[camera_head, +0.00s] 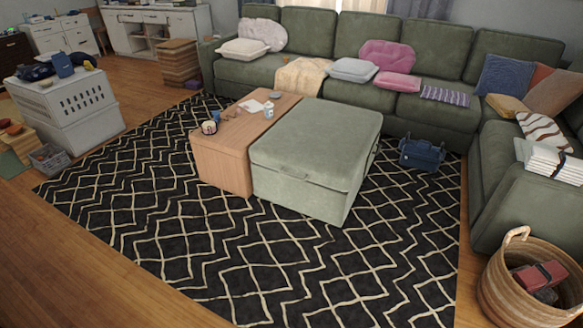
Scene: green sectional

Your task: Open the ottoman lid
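The green ottoman (297,190) stands on the patterned rug, right of a wooden table section that sits against it. Its cushioned lid (318,135) is closed and lies flat. A small strap or handle (294,172) shows on the front face just below the lid's front edge. Nothing lies on the lid. Neither of my grippers shows in the head view.
The wooden table (222,158) holds a cup, papers and small items. A green sectional (440,100) runs behind and to the right. A blue bag (421,155) lies right of the ottoman. A wicker basket (510,290) stands front right. The rug (200,250) is clear in front.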

